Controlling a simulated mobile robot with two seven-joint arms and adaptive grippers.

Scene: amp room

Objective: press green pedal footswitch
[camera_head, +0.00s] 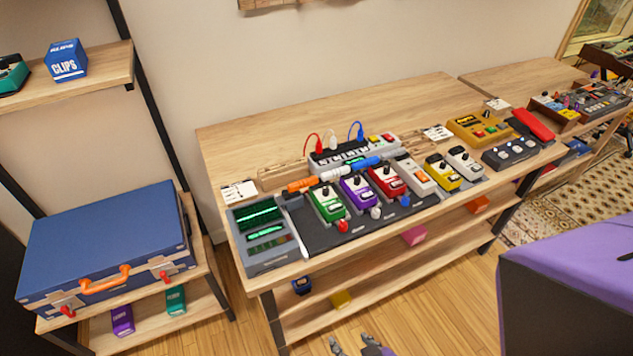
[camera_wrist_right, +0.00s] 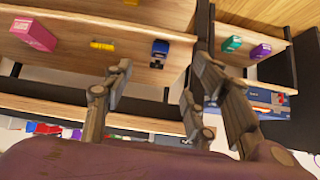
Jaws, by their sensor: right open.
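The green pedal footswitch (camera_head: 328,204) sits at the left end of a row of pedals on the dark pedalboard (camera_head: 318,238), on the wooden table. It has a dark knob on top and a red piece in front of it. My right gripper (camera_head: 355,346) shows only at its fingertips at the bottom edge of the head view, low in front of the table and well apart from the pedal. In the right wrist view the gripper (camera_wrist_right: 158,78) is open and empty. I cannot single out the green pedal there. My left gripper is not in view.
Purple (camera_head: 357,190), red (camera_head: 387,181) and other pedals stand closely right of the green one. A grey device with green screens (camera_head: 262,235) is on its left. The lower shelf (camera_head: 375,262) holds small boxes. A blue case (camera_head: 105,245) stands left; a purple-topped block (camera_head: 575,265) stands right.

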